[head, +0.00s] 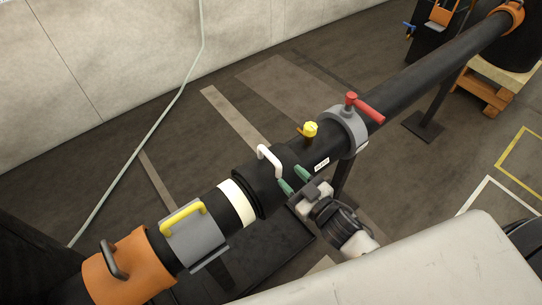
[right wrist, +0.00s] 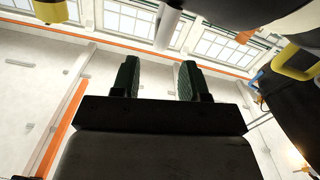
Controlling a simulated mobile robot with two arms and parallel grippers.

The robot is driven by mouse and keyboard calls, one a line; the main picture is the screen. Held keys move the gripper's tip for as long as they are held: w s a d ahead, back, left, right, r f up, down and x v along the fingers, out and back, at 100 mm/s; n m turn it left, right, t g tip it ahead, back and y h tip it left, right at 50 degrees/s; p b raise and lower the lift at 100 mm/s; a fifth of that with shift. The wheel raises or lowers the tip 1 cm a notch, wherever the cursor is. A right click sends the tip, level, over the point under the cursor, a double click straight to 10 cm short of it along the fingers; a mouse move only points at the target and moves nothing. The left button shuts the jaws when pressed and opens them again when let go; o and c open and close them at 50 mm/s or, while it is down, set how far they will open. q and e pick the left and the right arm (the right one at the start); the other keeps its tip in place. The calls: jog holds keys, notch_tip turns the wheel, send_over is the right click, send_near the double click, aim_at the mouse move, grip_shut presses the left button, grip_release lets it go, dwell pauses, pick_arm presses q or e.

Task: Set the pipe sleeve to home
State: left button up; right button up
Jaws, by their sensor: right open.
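A long black pipe (head: 425,77) runs diagonally across the head view. A wider black sleeve (head: 257,187) with a white handle (head: 270,158) sits around it, just right of a white band (head: 237,203). I take this to be the pipe sleeve; no home mark is labelled legibly. My right gripper (head: 294,180) is open and empty, its green fingertips close to the handle's right side. In the right wrist view my open fingers (right wrist: 158,78) point up, and a pale bar (right wrist: 168,25), likely the white handle, shows beyond them. My left gripper is not in view.
Left of the band are a grey collar with a yellow handle (head: 181,216) and an orange collar (head: 133,265) with a black handle. To the right are a yellow knob (head: 310,129) and a grey clamp (head: 345,130) with a red lever (head: 368,108). Open floor lies behind the pipe.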

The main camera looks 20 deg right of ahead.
aim_at(277, 163)
jog(key=x, duration=0.7)
jog(key=shift+w+a+f, duration=0.1)
jog(key=shift+w+f, duration=0.05)
jog(key=shift+w, duration=0.25)
jog(key=shift+c, duration=0.3)
grip_shut()
